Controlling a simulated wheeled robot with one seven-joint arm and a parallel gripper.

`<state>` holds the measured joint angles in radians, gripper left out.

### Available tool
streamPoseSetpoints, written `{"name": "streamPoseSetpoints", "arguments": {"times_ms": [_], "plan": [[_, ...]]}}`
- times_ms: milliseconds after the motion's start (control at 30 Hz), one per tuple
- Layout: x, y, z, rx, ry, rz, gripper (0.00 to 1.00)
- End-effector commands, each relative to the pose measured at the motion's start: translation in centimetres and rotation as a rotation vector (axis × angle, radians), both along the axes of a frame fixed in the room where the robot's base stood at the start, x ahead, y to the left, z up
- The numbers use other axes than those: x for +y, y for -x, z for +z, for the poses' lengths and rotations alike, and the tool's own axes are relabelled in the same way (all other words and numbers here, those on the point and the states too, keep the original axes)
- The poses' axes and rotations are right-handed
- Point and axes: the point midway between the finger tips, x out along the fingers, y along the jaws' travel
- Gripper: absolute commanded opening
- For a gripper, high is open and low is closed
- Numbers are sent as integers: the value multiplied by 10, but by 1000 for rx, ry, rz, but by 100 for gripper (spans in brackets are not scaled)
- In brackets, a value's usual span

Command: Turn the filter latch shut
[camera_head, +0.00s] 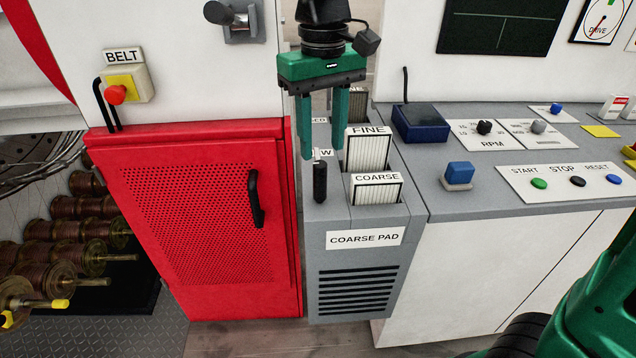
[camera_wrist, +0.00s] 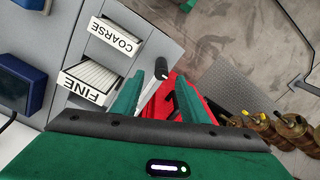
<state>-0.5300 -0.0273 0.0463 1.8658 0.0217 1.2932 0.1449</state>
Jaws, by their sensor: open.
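The filter latch is a short lever with a black grip (camera_head: 320,182) and a pale shaft, on top of the grey filter housing (camera_head: 345,217), left of the filter slots. In the head view its grip points toward the front of the housing. My gripper (camera_head: 323,152) is open and points down over the latch, its green fingers just behind the black grip. In the wrist view the latch grip (camera_wrist: 161,69) shows between the two fingertips (camera_wrist: 160,82). I cannot tell whether either finger touches it. Labels beside the latch are partly hidden by my fingers.
FINE (camera_head: 367,150) and COARSE (camera_head: 376,189) filter pads stand in slots right of the latch. A red cabinet (camera_head: 195,220) is close on the left. A control counter (camera_head: 500,240) with a dark blue box (camera_head: 420,123) is on the right.

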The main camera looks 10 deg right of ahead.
Motion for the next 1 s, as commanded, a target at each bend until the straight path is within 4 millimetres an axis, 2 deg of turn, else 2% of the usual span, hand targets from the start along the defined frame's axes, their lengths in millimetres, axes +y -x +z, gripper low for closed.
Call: {"name": "streamPoseSetpoints", "arguments": {"times_ms": [167,633,800,1000], "plan": [[3,1,-14,2,1,7,40],[2,0,-90,3,1,4,40],[2,0,-103,0,0,4,40],[2,0,-107,-1,0,3,40]]}}
